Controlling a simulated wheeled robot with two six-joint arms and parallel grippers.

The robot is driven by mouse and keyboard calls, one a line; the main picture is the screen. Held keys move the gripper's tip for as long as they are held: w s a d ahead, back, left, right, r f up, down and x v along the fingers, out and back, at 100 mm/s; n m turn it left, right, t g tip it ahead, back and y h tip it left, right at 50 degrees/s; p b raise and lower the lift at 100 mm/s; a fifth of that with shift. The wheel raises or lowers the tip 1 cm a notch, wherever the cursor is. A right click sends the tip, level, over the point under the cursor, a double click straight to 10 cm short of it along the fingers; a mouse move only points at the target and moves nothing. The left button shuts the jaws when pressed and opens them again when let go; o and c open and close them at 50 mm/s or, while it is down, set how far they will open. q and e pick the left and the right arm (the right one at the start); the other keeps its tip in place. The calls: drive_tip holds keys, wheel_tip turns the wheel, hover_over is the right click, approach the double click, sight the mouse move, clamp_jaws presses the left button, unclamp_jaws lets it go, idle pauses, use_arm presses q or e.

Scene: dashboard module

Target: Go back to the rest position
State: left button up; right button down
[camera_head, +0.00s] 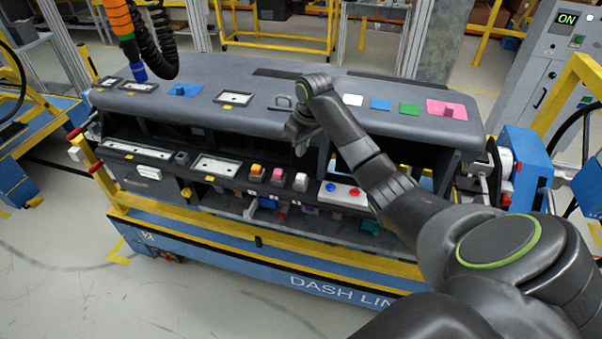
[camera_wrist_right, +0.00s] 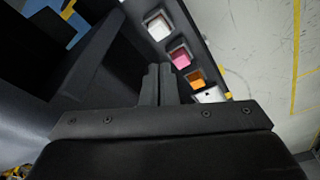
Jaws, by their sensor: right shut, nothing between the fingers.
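My right arm reaches in from the lower right of the head view. Its gripper (camera_head: 300,132) is at the front of the grey dashboard module (camera_head: 235,121), just below the top surface's front edge. In the right wrist view its two fingers (camera_wrist_right: 159,84) are together, with nothing between them. Beyond the fingers a row of buttons shows, among them a white one (camera_wrist_right: 157,25), a pink one (camera_wrist_right: 180,58) and an orange one (camera_wrist_right: 195,78). Whether the gripper touches the module I cannot tell. My left gripper is not in view.
Coloured pads lie on the module's top, including a green one (camera_head: 409,109) and a pink one (camera_head: 446,109). An orange tool with a black coiled cable (camera_head: 163,45) hangs at the upper left. A control cabinet (camera_head: 556,62) stands at the right. Grey floor (camera_head: 60,265) is free at the front left.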

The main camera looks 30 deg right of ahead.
idle(0.5)
drive_tip(key=s+a+f, duration=0.3)
drive_tip(key=s+f, duration=0.4)
drive_tip(key=s, duration=0.2)
drive_tip(key=s+a+f, duration=0.2)
drive_tip(key=s+f, duration=0.4)
drive_tip(key=s, duration=0.2)
drive_tip(key=s+a+r+m+t+h, duration=0.1)
drive_tip(key=s, duration=1)
drive_tip(key=s+a+r+m+t+h, duration=0.1)
drive_tip(key=s+a+m, duration=0.1)
drive_tip(key=s, duration=0.8)
wheel_tip(320, 180, down, 32)
drive_tip(key=d+g+b, duration=0.2)
drive_tip(key=b, duration=0.6)
drive_tip(key=s+f+b, duration=0.3)
drive_tip(key=s+f, duration=0.4)
drive_tip(key=f, duration=0.4)
drive_tip(key=s+a+f+g+b, duration=0.1)
drive_tip(key=s+f+b, duration=0.2)
drive_tip(key=s+f, duration=0.5)
wheel_tip(320, 180, down, 4)
drive_tip(key=shift+a+r+y, duration=0.1)
drive_tip(key=shift+a+y, duration=0.2)
